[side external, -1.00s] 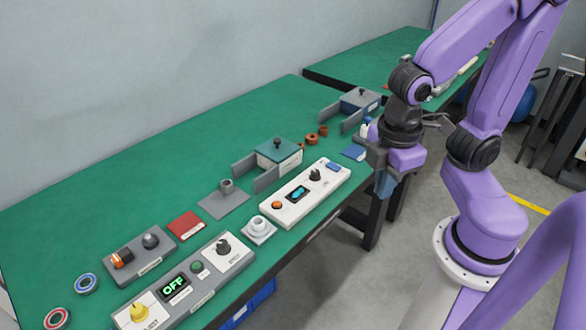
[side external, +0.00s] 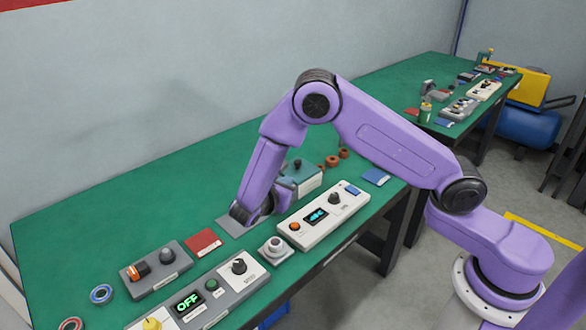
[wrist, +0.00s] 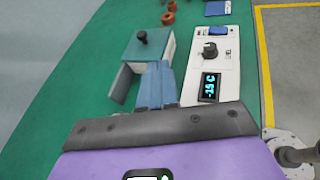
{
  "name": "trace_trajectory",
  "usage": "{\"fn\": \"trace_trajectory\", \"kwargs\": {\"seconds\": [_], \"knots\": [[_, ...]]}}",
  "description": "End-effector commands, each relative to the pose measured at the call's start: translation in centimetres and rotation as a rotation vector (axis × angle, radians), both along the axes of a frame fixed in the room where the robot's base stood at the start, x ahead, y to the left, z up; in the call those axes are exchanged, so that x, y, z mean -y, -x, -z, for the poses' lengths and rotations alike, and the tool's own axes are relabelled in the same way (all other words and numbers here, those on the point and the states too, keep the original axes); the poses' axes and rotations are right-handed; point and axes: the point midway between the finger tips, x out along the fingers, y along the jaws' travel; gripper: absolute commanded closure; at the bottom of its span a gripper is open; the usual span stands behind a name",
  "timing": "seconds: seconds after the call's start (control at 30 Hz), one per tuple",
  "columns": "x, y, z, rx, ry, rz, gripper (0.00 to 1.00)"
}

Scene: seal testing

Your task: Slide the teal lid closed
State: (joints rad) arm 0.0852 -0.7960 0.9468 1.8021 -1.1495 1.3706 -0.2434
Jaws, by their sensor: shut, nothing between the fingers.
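The teal lid (wrist: 140,50) with its black knob (wrist: 142,37) lies on top of a pale box (wrist: 168,50) in the wrist view. A grey rail (wrist: 122,84) juts from the box's near side. In the side view the lid (side external: 303,172) shows partly behind my arm. My gripper (wrist: 158,68) is shut and empty, its blue fingers side by side at the box's near end. They hide the other rail and part of the box. I cannot tell whether they touch the box or lid.
A white control unit (side external: 323,217) with a lit display stands close to the right of the box. A grey unit reading OFF (side external: 205,292), a red pad (side external: 203,242) and a white fitting (side external: 276,250) are nearby.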

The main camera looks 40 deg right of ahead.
Motion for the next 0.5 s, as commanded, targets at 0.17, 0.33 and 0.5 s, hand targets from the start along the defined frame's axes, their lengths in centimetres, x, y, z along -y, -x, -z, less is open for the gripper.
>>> {"fn": "trace_trajectory", "kwargs": {"seconds": [0.17, 0.33, 0.5], "knots": [[0.1, -2.6, 2.9, -0.035, 0.15, -0.075, 1.0], [0.2, -3.6, 3.9, -0.048, 0.208, -0.109, 1.0], [1.2, -4.1, 4.2, -0.049, 0.214, -0.111, 1.0]]}}
